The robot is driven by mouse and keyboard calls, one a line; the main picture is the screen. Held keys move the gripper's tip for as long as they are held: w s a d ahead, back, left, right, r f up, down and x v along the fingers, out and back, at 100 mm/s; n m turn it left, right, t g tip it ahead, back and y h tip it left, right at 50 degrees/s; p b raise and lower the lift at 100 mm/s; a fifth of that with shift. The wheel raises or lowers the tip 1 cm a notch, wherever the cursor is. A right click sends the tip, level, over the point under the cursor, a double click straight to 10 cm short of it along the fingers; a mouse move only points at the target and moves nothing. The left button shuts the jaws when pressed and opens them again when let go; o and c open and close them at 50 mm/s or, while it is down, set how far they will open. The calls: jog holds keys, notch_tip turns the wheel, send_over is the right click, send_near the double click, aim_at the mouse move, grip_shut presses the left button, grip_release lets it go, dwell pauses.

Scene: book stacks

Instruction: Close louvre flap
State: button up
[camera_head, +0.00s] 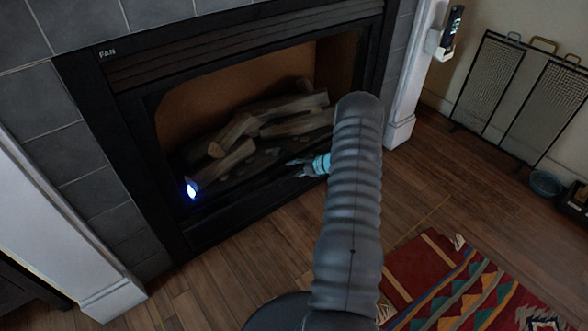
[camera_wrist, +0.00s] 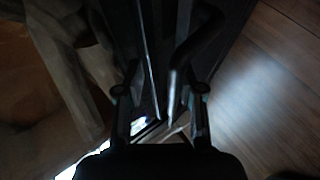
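The fireplace (camera_head: 125,110) has a black metal surround. Dark louvre strips (camera_head: 240,48) run along its top. A dark lower panel (camera_head: 225,218) lies below the firebox opening; I cannot tell which part is the louvre flap or how far it stands open. My gripper (camera_head: 299,168) is at the lower front edge of the opening, partly hidden by my arm. In the wrist view my gripper's fingers (camera_wrist: 160,92) are apart. A dark curved bar (camera_wrist: 183,65) shows between or beyond them; contact with it is not clear.
Logs (camera_head: 270,122) lie inside the firebox. A bright blue-white light (camera_head: 191,188) shows at its lower left. A patterned rug (camera_head: 450,290) lies at the lower right. A mesh screen (camera_head: 520,95) stands by the right wall, near a blue bowl (camera_head: 545,183). Wooden floor (camera_head: 215,285) before the fireplace is clear.

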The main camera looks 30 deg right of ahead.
jog(key=v, duration=1.2)
dwell(0.5)
jog(key=s+a+f+n+g+y, duration=0.1)
jog(key=s+a+n+g, duration=0.15)
jog(key=n, duration=0.35)
jog(key=s+a+f+n+g, duration=0.1)
jog(key=s+a+n, duration=0.15)
jog(key=n, duration=0.35)
jog(key=s+a+r+m+h, duration=0.2)
jog(key=s+a+r+m, duration=0.5)
jog(key=a+r+m, duration=0.3)
jog(key=s+a+r+m+h, duration=0.2)
jog(key=s+a+r+m, duration=0.6)
jog(key=r, duration=0.7)
jog(key=s+a+r+m+h, duration=0.3)
jog(key=s+a+r+m, duration=0.5)
jog(key=a+r+m, duration=0.5)
jog(key=shift+r+m+g, duration=0.2)
jog(key=shift+m+g, duration=0.25)
jog(key=shift+m, duration=0.65)
